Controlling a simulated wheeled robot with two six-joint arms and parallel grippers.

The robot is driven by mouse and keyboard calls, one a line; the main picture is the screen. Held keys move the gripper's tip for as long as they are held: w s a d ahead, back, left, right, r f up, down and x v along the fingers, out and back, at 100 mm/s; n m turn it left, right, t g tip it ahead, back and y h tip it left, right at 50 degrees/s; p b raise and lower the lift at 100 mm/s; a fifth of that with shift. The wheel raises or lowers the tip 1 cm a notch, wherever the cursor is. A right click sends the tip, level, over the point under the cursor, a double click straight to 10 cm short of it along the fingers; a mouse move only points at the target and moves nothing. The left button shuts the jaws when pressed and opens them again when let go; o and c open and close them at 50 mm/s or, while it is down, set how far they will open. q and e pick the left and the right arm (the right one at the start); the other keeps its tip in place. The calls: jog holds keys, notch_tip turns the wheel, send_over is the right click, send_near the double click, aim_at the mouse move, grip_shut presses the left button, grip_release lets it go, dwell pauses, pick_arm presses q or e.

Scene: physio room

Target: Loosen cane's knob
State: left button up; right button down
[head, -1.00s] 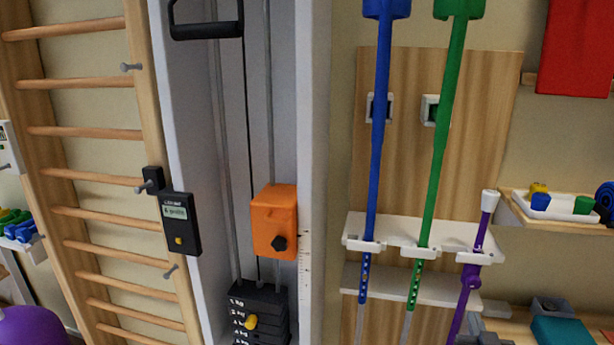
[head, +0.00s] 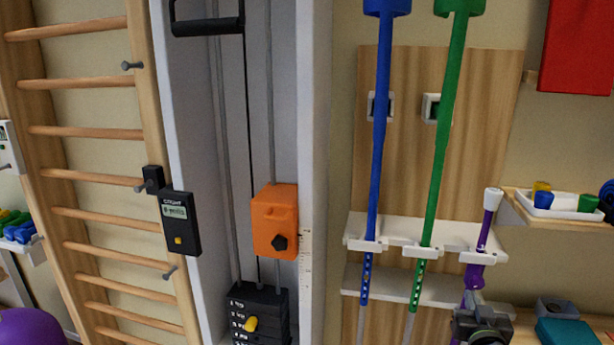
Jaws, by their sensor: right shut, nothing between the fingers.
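The purple cane (head: 487,226) with a pale top stands upright, slightly tilted, in the right end of the white rack. A purple bulge (head: 474,275), apparently the knob's area, is on its shaft just below the rack's upper shelf. My right gripper (head: 473,300) is in front of the cane's shaft just below that bulge, shut with nothing between its fingers. It hides the lower shaft. Whether it touches the cane cannot be told. My left gripper is not in view.
A blue crutch (head: 380,120) and a green crutch (head: 443,140) stand left of the cane in the white rack (head: 400,230). A shelf with a white tray (head: 562,214) juts out at right. A teal box (head: 568,331) lies below it.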

jog(key=shift+d+r+p, duration=0.15)
jog(key=shift+r+p, duration=0.15)
jog(key=shift+r, duration=0.1)
dwell(0.4)
jog(key=shift+s+d+f+b, duration=0.1)
jog(key=shift+d+b, duration=0.2)
jog(key=shift+b, duration=0.05)
jog(key=shift+d, duration=0.35)
jog(key=shift+d+r, duration=0.2)
jog(key=shift+d, duration=0.1)
dwell(0.4)
jog(key=shift+f+b, duration=0.15)
jog(key=shift+b, duration=0.2)
jog(key=v, duration=0.6)
jog(key=shift+s+f+p, duration=0.2)
jog(key=shift+f+p, duration=0.15)
jog(key=shift+p, duration=0.05)
